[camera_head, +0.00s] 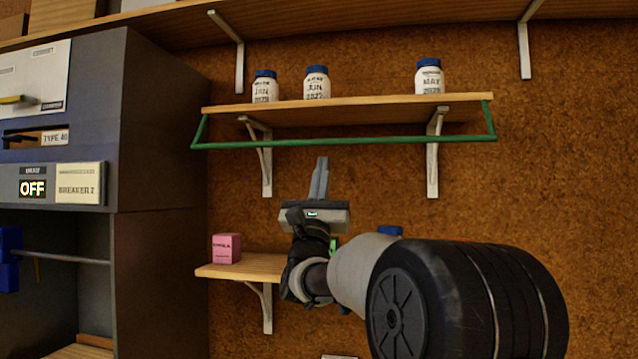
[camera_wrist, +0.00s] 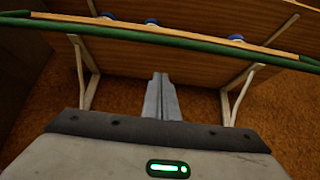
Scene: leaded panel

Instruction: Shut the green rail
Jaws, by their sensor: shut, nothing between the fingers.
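The green rail (camera_head: 345,142) is a long thin bar along the front of the upper wooden shelf (camera_head: 240,109). In the head view it hangs below the shelf's front edge, with a short green arm at each end. My gripper (camera_head: 321,163) is below the rail, near its middle, with its fingers together, pointing up, and empty. In the wrist view the fingers (camera_wrist: 159,80) point toward the shelf's underside, and the rail (camera_wrist: 130,32) crosses above them. The fingertips appear apart from the rail.
Three white bottles with blue lids, such as the middle one (camera_head: 316,82), stand on the upper shelf. White brackets (camera_head: 433,155) support it. A pink box (camera_head: 227,248) sits on a lower shelf (camera_head: 245,267). A grey cabinet (camera_head: 160,130) stands at left. The cork wall (camera_head: 570,160) is bare at right.

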